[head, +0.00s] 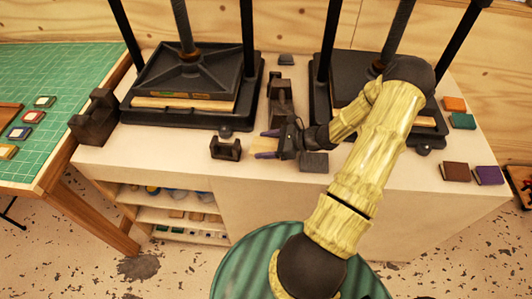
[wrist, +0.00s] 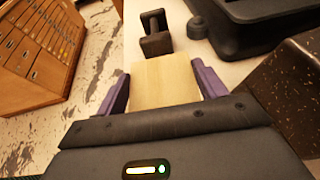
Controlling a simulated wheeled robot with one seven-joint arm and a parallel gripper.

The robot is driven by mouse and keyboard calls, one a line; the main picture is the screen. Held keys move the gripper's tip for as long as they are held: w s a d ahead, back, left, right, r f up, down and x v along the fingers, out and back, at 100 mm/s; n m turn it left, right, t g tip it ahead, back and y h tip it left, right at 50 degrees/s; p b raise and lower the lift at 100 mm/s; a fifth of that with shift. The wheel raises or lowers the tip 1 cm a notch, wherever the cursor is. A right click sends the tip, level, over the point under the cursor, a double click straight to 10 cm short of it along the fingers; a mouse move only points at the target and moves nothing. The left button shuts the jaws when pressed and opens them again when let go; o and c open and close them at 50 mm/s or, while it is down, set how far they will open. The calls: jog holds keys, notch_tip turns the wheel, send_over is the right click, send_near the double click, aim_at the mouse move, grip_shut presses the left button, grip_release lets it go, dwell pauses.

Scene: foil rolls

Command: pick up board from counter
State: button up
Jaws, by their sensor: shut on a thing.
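A light wooden board (wrist: 165,85) lies between the two purple fingers of my gripper (wrist: 160,90) in the wrist view. The gripper is shut on it. In the head view my gripper (head: 266,145) is low over the front middle of the white counter (head: 140,160). A small pale part of the board (head: 265,145) shows between the fingers there. I cannot tell whether the board touches the counter or is lifted.
A dark metal holder (head: 226,149) stands just left of the gripper, and a dark block (head: 314,161) is just right. Two black presses (head: 190,75) fill the back. Small books (head: 455,171) lie at the right. A green mat (head: 60,70) covers the left table.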

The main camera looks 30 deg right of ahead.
aim_at(265, 146)
jog(key=shift+r, duration=2.05)
jog(key=shift+a, duration=0.1)
